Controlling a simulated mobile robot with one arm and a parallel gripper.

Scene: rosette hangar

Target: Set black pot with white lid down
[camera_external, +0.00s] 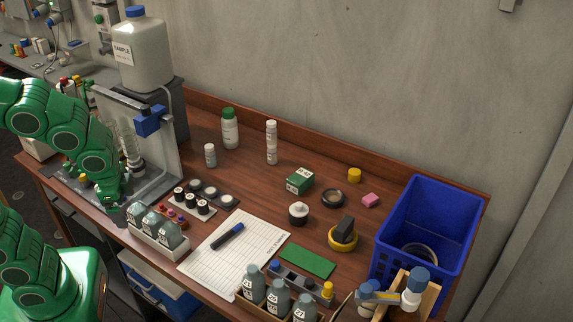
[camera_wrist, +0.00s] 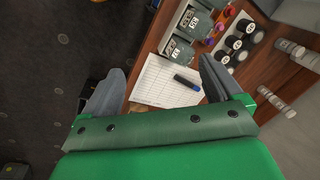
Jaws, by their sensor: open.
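The black pot with a white lid (camera_external: 299,213) stands upright on the brown table (camera_external: 248,185), right of the white sheet and in front of the green-and-white box. My gripper (camera_external: 113,203) is at the left end of the table, well away from the pot. In the wrist view my gripper (camera_wrist: 162,66) has its two grey fingers spread wide, with nothing between them. I cannot pick out this pot in the wrist view.
A white sheet with a blue marker (camera_external: 228,236) lies mid-table. A rack of grey bottles (camera_external: 158,237) and a tray of black-and-white jars (camera_external: 203,207) stand near my gripper. A blue bin (camera_external: 424,228) is at the right. A yellow ring with a dark block (camera_external: 343,238) is right of the pot.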

